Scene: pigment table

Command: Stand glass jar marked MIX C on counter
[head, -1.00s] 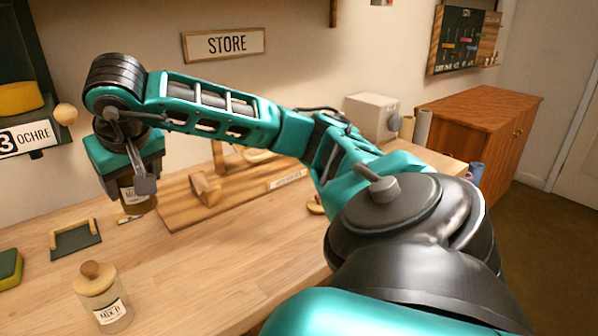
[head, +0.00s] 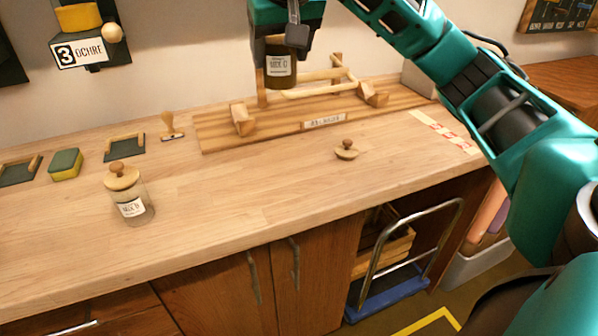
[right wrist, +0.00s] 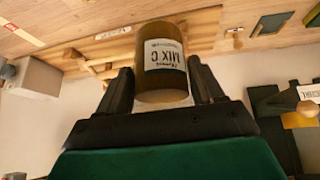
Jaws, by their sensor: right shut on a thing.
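The glass jar marked MIX C (head: 280,68) hangs upright in my right gripper (head: 287,38), above the back of the counter (head: 250,195). It looks filled with brown stuff, and no lid shows on it. In the right wrist view, the jar (right wrist: 163,75) sits between both fingers of the right gripper (right wrist: 163,92), with its label upside down in the picture and readable as MIX C. In the head view the jar covers part of a wooden rack (head: 215,130). My left gripper is out of view.
A lidded glass jar (head: 133,208) stands front left, its label hard to read. A knobbed wooden lid (head: 346,152), a stamp (head: 172,134), a green-yellow sponge (head: 65,165) and dark trays (head: 124,147) lie on the counter. The front middle is bare. Red-marked tape (head: 445,130) lies right.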

